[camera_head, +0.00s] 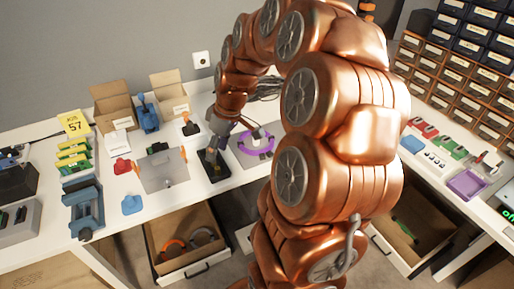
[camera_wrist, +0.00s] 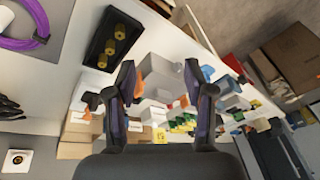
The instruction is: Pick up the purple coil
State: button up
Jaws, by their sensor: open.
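The purple coil (camera_head: 259,152) lies as a ring on a grey mat on the bench, just right of my gripper (camera_head: 216,143) in the head view. My arm covers the area close to its right side. In the wrist view, part of the purple coil (camera_wrist: 22,44) shows at the top left corner, cut off by the frame edge. My gripper (camera_wrist: 159,75) is open there, its two dark fingers apart with nothing held between them. The fingers point toward the bench items, away from the coil.
A black tray (camera_head: 207,172) lies below my gripper; it shows with brass-coloured pieces in the wrist view (camera_wrist: 94,52). Open cartons (camera_head: 115,112) stand at the back left. A blue vise (camera_head: 84,208) is at the left. Open drawers (camera_head: 186,272) jut out below the bench.

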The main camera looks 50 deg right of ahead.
jog(key=w+d+f+t+b, duration=0.15)
jog(key=d+f, duration=0.25)
jog(key=d, duration=0.5)
send_near(252, 150)
jog(key=a+f, duration=0.1)
jog(key=a, duration=0.1)
jog(key=shift+w+d+f+t+h+b, duration=0.2)
jog(key=shift+d+t+h+b, duration=0.1)
jog(key=shift+h+b, duration=0.1)
jog(key=shift+w+f, duration=0.1)
jog(key=shift+f, duration=0.2)
jog(key=shift+p+x, duration=1)
jog(key=shift+x, duration=2.4)
jog(key=shift+f, duration=0.1)
jog(key=shift+c, duration=0.3)
grip_shut()
